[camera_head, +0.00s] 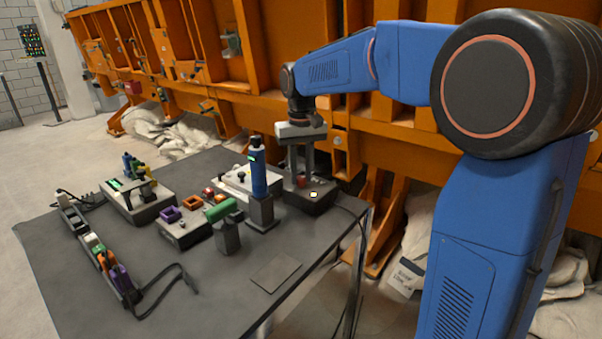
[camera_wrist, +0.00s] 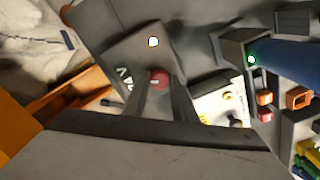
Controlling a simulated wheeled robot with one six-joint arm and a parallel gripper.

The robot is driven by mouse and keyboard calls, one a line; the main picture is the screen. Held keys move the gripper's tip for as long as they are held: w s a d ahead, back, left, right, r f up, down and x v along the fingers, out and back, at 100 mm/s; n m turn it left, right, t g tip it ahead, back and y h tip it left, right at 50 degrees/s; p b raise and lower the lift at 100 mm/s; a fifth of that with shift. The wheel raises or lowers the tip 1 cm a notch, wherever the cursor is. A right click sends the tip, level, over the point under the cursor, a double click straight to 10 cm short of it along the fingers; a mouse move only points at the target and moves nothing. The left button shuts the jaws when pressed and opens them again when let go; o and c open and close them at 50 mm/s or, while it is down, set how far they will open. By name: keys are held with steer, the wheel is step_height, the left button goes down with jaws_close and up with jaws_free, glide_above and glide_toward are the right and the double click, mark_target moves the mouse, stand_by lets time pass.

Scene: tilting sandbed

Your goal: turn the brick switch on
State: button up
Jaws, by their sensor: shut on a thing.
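A grey box (camera_head: 310,198) stands at the right back edge of the table, with a red knob (camera_head: 301,182) and a small lit yellowish lamp (camera_head: 313,194) on top. My gripper (camera_head: 298,178) points straight down over this box, its fingers at the red knob. In the wrist view the box (camera_wrist: 130,50) shows white marks, the lit lamp (camera_wrist: 153,42) and the round red knob (camera_wrist: 159,79) between my fingertips (camera_wrist: 163,90). My gripper is shut on the knob; the fingers hide part of it. I cannot tell the switch's position.
A blue bottle-like cylinder (camera_head: 259,172) with a green light stands on a grey block left of the gripper. A white-topped box (camera_head: 236,181), a box with coloured squares (camera_head: 180,226) and a strip of coloured plugs (camera_head: 99,252) lie farther left.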

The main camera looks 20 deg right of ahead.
mark_target(302, 177)
steer(key=shift+m, duration=0.4)
steer(key=o, duration=1)
steer(key=shift+o, duration=0.2)
step_height(302, 177, up, 17)
steer(key=shift+r, duration=0.2)
steer(key=shift+s, duration=0.1)
